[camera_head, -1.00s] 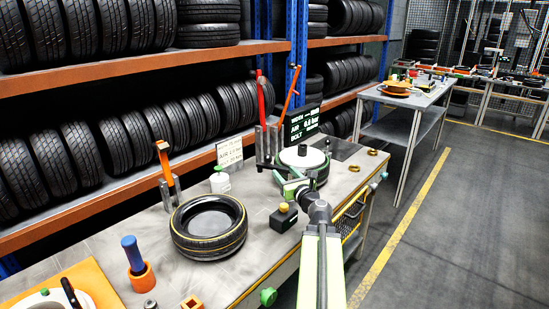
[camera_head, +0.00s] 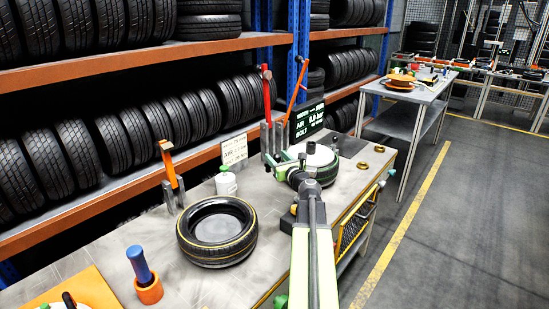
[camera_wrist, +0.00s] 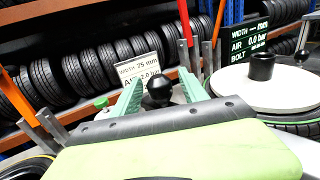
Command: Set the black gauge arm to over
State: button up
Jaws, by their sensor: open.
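My gripper (camera_wrist: 160,80) is open, its two green fingers either side of a black ball knob (camera_wrist: 159,89) in the wrist view. I cannot tell whether the fingers touch it, and its lower part is hidden by my gripper body. The knob looks like the end of the black gauge arm, but the rest of that arm is not clear. The wheel stand with a white disc (camera_wrist: 255,88) and black hub (camera_wrist: 262,67) is to the right. A second black ball (camera_wrist: 302,57) stands at its far right. In the head view my gripper (camera_head: 284,170) is beside the stand (camera_head: 322,163).
A black display (camera_wrist: 250,38) reads air 0.0 bar; a white card (camera_wrist: 140,70) reads width 25 mm, air 2.0. Red (camera_head: 266,90) and orange (camera_head: 297,85) levers stand behind. A tyre (camera_head: 216,232), white bottle (camera_head: 226,182) and blue-handled tool (camera_head: 139,264) are on the bench.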

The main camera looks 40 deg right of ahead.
jog(key=shift+c, duration=0.2)
grip_shut()
dwell(1.1)
